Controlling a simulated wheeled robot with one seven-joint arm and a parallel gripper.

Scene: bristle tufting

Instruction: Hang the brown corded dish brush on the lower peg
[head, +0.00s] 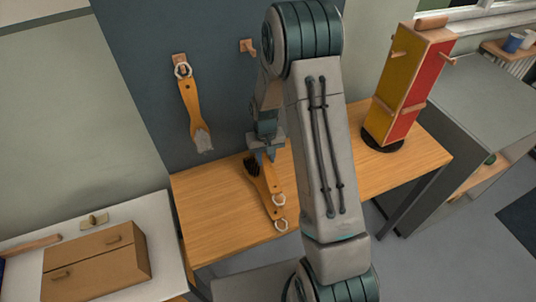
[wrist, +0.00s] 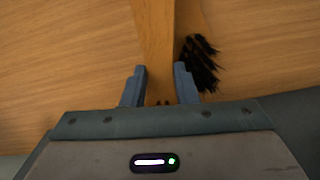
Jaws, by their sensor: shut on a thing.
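Two wooden brushes with pale cord loops lie close together on the wooden table. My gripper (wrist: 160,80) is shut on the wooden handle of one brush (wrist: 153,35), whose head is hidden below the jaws. The other brush shows its black bristles (wrist: 200,65) just right of the jaws; they also show in the head view (head: 252,165). I cannot tell which brush has the brown cord. In the head view my gripper (head: 266,150) is low over the table. A block tower (head: 408,85), yellow and red, has wooden pegs, with a lower one on its left side (head: 381,103).
A grey-bristled brush (head: 192,105) hangs from a wall peg at the left. Another wall peg (head: 246,46) is empty. The wooden table (head: 215,215) is clear to the left. A cardboard-brown box (head: 95,262) stands on a white side table. My arm hides part of the table.

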